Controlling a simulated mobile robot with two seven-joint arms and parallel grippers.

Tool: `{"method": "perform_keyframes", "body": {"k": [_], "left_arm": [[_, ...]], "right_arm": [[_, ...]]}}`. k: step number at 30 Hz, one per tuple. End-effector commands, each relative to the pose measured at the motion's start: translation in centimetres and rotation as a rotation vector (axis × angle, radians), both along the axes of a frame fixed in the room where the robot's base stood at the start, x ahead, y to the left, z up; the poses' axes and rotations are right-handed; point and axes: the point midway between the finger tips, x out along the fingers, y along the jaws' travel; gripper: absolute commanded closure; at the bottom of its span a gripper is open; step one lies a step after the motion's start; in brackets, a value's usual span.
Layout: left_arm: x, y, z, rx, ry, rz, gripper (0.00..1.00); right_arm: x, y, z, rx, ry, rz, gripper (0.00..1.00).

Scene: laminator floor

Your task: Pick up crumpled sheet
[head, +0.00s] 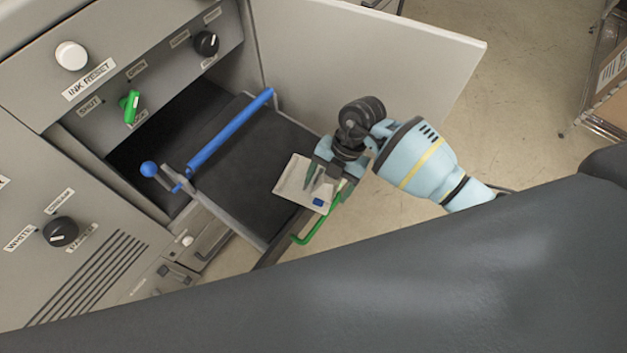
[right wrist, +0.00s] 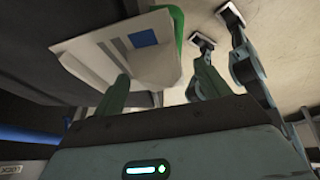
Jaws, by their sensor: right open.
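The crumpled sheet (head: 297,182) is pale with grey marks and a small blue patch. In the head view it lies at the front end of the pulled-out black tray (head: 262,158), partly covered by my gripper. It also shows above the fingers in the right wrist view (right wrist: 143,58), bent and tilted. My right gripper (head: 324,180) is open, with its fingers over the sheet and close to it. In the right wrist view one finger overlaps the sheet and others stand to its right. I cannot tell whether the fingers touch it. My left gripper is not in view.
A blue bar (head: 230,130) with a ball end spans the tray. A green handle (head: 318,226) is at the tray's front. An open grey door (head: 365,55) stands behind my right arm. The machine's panel has knobs and a green lever (head: 130,106).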

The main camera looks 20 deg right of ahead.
Motion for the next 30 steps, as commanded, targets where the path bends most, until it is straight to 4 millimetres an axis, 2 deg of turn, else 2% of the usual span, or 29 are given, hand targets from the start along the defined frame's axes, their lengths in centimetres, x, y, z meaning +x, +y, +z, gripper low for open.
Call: {"method": "perform_keyframes", "body": {"k": [5, 16, 26, 30], "left_arm": [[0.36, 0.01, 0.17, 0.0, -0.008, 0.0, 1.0], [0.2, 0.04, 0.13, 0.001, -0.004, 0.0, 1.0], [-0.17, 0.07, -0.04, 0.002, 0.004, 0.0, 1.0], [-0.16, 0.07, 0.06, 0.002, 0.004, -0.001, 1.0]], "right_arm": [[0.05, -0.03, 0.05, -0.001, -0.001, 0.0, 0.25], [0.05, -0.05, 0.07, -0.001, -0.001, 0.0, 0.73], [0.07, -0.05, 0.2, -0.001, -0.002, 0.0, 0.73], [0.1, -0.07, 0.89, -0.001, -0.003, 0.001, 0.73]]}}
